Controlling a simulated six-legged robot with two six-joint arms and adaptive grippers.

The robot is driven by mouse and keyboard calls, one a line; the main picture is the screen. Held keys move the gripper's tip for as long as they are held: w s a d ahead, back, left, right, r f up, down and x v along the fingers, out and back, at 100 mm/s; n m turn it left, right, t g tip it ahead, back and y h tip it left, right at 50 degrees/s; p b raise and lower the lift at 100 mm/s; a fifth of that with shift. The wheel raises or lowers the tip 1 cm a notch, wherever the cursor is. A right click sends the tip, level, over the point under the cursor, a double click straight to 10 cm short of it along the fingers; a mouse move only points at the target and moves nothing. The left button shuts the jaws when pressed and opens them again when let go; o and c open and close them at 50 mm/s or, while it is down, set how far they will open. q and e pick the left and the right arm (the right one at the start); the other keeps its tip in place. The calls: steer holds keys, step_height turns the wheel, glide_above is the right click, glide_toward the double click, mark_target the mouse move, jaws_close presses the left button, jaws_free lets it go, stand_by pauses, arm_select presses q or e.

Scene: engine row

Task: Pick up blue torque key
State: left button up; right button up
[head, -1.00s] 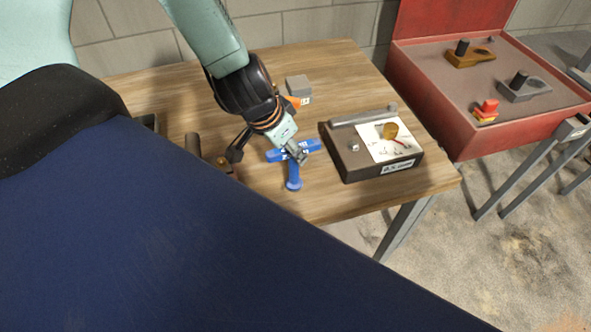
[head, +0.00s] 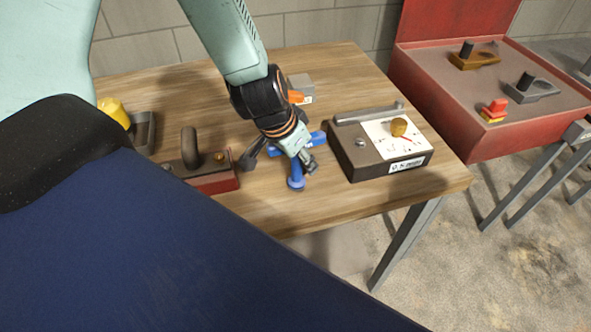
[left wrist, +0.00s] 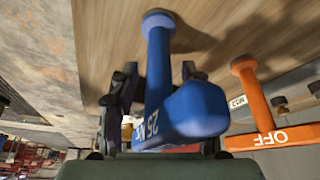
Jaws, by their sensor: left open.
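The blue torque key (head: 296,182) lies on the wooden table, its crossbar partly hidden behind my left gripper. My left gripper (head: 279,164) is over the key, fingers pointing down and spread to either side of it. In the left wrist view the key (left wrist: 158,70) has a round-ended shaft and a thick bar marked "25 N". Its shaft lies between the open fingers of the left gripper (left wrist: 160,88), and I see no clear grip on it. My right gripper is not in view.
A brown gauge box (head: 358,163) stands close right of the key. An orange "OFF" piece (left wrist: 262,110) and a grey block (head: 301,84) lie behind. A red-based device (head: 212,180) sits left. A red case (head: 440,130) stands farther right. Table front is clear.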

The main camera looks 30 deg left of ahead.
arm_select(q)
steer(key=shift+w+d+f, duration=0.1)
steer(key=shift+w+d, duration=0.05)
steer(key=shift+w, duration=0.1)
steer(key=shift+c, duration=0.4)
steer(key=shift+s, duration=0.2)
steer(key=c, duration=0.6)
steer(key=shift+w, duration=0.1)
jaws_close()
